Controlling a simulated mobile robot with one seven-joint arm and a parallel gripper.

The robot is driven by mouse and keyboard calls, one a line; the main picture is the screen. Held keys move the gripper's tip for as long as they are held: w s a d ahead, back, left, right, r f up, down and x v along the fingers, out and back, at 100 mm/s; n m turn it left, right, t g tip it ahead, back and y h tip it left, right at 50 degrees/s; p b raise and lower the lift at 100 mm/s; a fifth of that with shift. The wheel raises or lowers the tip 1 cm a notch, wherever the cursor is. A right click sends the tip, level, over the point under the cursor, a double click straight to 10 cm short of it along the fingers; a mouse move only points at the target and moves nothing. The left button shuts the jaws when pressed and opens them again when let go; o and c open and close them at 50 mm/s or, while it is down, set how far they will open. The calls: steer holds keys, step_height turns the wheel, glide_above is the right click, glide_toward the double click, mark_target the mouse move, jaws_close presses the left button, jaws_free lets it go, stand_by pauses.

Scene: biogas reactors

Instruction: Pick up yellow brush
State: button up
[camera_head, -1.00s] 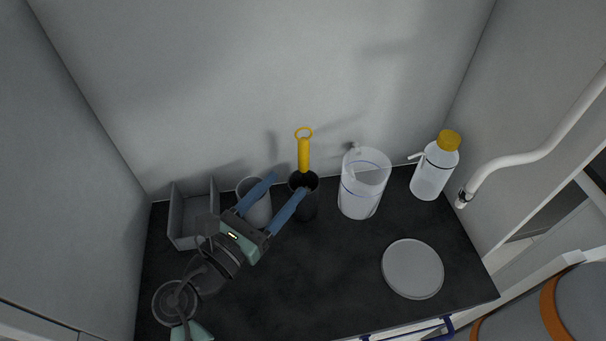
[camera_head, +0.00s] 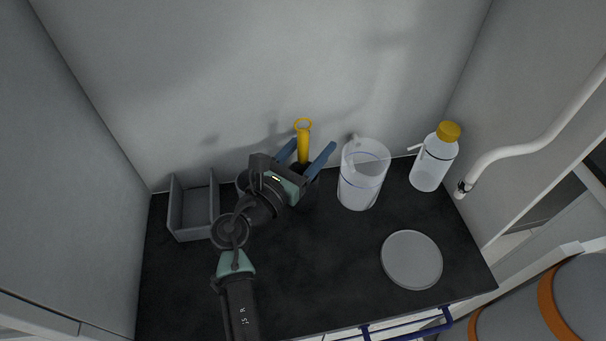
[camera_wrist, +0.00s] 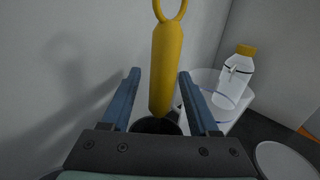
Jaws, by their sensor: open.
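The yellow brush (camera_head: 303,143) stands upright with its ring-ended handle up, its lower part hidden in a dark cup (camera_head: 313,187) by the back wall. In the wrist view its yellow handle (camera_wrist: 166,70) rises from the cup's dark mouth (camera_wrist: 158,125), between the two blue fingers in the picture. My gripper (camera_head: 308,150) is open, with one finger on each side of the handle in the head view. No contact with the handle shows. My gripper hides most of the cup in the head view.
A grey cup (camera_head: 241,181) is mostly hidden behind my gripper. A grey open box (camera_head: 190,236) stands left. A clear beaker (camera_head: 358,190) and a yellow-capped bottle (camera_head: 432,170) stand right. A round grey lid (camera_head: 411,259) lies at front right. The front middle of the black counter (camera_head: 310,270) is clear.

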steer(key=shift+c, duration=0.3)
jaws_close()
stand_by(1.1)
